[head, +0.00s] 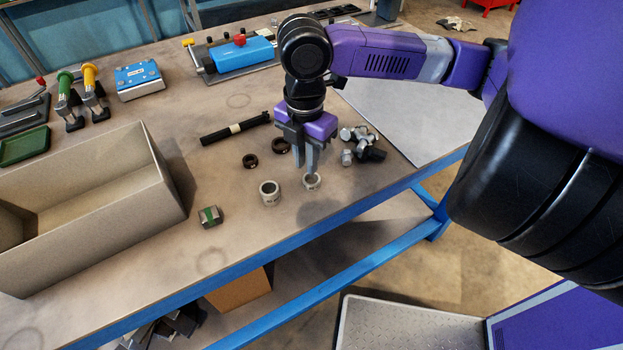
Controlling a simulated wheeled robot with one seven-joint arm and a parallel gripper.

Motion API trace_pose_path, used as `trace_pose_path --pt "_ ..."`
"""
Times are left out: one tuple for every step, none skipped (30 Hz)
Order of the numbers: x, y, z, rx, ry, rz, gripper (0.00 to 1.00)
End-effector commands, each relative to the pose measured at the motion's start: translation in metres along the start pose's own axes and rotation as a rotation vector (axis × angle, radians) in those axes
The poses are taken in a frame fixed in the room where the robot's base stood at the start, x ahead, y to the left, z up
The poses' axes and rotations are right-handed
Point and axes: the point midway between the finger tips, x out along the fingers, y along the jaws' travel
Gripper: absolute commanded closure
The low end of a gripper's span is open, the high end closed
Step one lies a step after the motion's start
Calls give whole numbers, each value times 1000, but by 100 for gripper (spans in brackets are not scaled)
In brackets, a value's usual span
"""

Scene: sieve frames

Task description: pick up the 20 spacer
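Several ring-shaped spacers stand on the workbench. One light grey ring (270,193) is left of my gripper, and another light grey ring (312,182) is right under its fingertips. Two dark brown rings, one at the left (250,160) and one partly behind my gripper (280,146), lie farther back. Any size marks are too small to read, so I cannot tell which is the 20 spacer. My gripper (310,168) points down, its tips at or just above the right light ring. I cannot tell whether the fingers touch it, or how far apart they are.
A large beige bin (158,215) stands at the left, with a small green-banded block (208,216) beside it. A black rod (235,129) lies behind the rings. Metal bolts (348,157) are piled right of my gripper. The bench's blue front edge (245,257) is close.

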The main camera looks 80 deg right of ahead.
Motion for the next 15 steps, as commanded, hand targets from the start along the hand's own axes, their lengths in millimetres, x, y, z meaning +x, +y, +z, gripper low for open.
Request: trace_pose_path --pt "7 -1 -1 1 3 -3 82" --pt "12 -1 -2 1 3 -3 82" --pt "18 -1 -2 1 2 -2 82" --pt "22 -1 -2 2 2 -2 82" --pt "25 -1 -2 2 2 -2 82" --pt "29 0 -2 2 2 -1 82" --pt "31 0 -2 2 2 0 82" --pt "33 -1 -2 1 2 0 82" --pt "34 0 -2 1 2 0 82" --pt "35 0 -2 1 2 0 82" --pt "35 0 -2 1 2 0 82" --pt "35 0 -2 1 1 1 82" --pt "35 0 -2 1 1 1 82" --pt "35 0 -2 1 1 1 82" --pt "35 0 -2 1 1 1 82"
